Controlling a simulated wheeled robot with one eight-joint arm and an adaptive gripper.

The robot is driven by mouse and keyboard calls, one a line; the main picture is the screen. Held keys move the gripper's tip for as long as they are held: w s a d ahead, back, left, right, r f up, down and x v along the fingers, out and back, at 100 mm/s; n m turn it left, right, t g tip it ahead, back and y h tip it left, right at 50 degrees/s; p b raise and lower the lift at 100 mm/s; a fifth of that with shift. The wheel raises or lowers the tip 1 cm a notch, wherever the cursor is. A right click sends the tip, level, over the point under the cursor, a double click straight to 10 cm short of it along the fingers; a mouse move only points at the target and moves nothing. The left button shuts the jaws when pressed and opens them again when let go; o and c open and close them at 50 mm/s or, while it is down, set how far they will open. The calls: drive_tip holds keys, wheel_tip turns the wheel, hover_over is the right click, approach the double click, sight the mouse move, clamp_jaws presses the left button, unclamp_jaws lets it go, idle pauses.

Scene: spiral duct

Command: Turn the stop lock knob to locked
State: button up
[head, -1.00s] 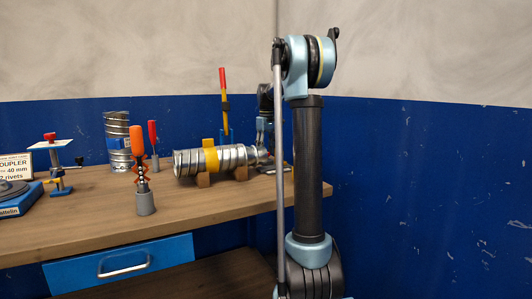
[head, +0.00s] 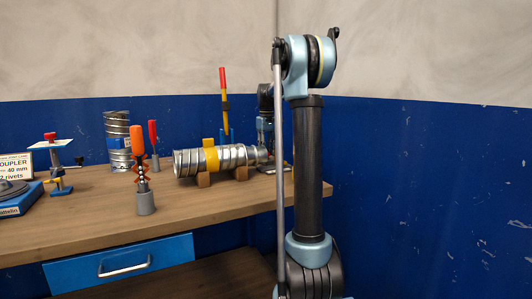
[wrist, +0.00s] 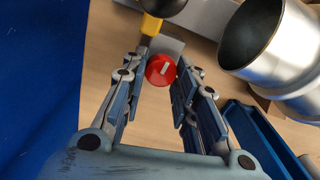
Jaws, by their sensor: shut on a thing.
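The stop lock knob (wrist: 161,70) is a round red knob with a short white mark on its face, seen in the wrist view. My gripper (wrist: 162,73) has its two fingers on either side of the knob, and it is shut on it. The white mark runs slightly tilted across the knob's face. A grey plate (wrist: 168,46) shows just behind the knob. In the head view my gripper (head: 264,135) is small, by the right end of the spiral duct (head: 215,160), and the knob cannot be made out there.
The metal duct's open end (wrist: 258,40) is close to the right of my fingers in the wrist view. A yellow and black handle (wrist: 151,22) stands just above the left finger. A blue tray (wrist: 255,140) lies at lower right. Hand tools (head: 140,165) stand on the wooden bench (head: 90,225).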

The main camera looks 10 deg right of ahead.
drive_tip(key=m, duration=0.4)
drive_tip(key=shift+w+d, duration=0.1)
drive_tip(key=shift+d, duration=0.05)
drive_tip(key=m, duration=0.3)
drive_tip(key=shift+m, duration=0.4)
drive_tip(key=m, duration=0.4)
drive_tip(key=shift+m, duration=1.7)
drive_tip(key=o, duration=1.1)
drive_tip(key=shift+r, duration=0.15)
